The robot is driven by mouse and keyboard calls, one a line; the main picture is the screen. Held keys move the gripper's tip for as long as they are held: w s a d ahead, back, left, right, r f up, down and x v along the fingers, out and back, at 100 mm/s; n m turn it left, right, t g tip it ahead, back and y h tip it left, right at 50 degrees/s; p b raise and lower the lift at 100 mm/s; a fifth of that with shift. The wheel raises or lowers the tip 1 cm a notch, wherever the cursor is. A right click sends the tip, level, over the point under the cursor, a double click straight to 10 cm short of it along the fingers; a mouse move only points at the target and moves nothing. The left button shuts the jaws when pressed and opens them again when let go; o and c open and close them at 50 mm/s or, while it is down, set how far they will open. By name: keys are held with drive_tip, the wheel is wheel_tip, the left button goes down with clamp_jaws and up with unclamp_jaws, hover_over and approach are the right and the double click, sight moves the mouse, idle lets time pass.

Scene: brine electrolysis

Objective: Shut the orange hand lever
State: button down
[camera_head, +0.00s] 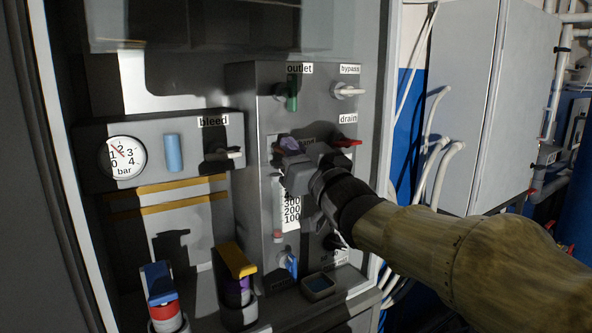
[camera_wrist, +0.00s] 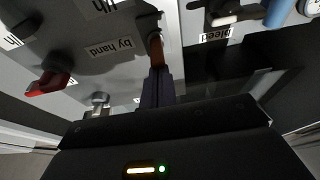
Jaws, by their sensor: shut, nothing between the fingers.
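The orange hand lever (camera_wrist: 155,49) shows in the wrist view as a short orange-brown handle beside the label "by hand", its long side in line with my fingers. My gripper (camera_wrist: 157,90) is shut and empty, with its dark purple fingertips right at the lever's near end. I cannot tell if they touch it. In the head view my gripper (camera_head: 290,145) is at the front of the grey valve panel, and its body and wrist hide the lever and most of that label.
The panel also has a green outlet handle (camera_head: 292,92), a white bypass handle (camera_head: 348,90), a red drain handle (camera_head: 348,142) and a white bleed handle (camera_head: 228,154). A pressure gauge (camera_head: 124,157) is at left. Bottles with blue and yellow tops stand below. A cabinet frame (camera_head: 387,100) edges the right.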

drive_tip(key=f+t+y+b, duration=0.1)
drive_tip(key=b, duration=0.5)
drive_tip(key=shift+f+t, duration=0.1)
drive_tip(key=shift+t, duration=0.2)
drive_tip(key=shift+s+d+f, duration=0.1)
drive_tip(key=s+d+f+b, duration=0.4)
drive_tip(key=s+f+b, duration=0.1)
drive_tip(key=f+b, duration=0.2)
drive_tip(key=shift+s+b, duration=0.35)
drive_tip(key=shift+b, duration=0.3)
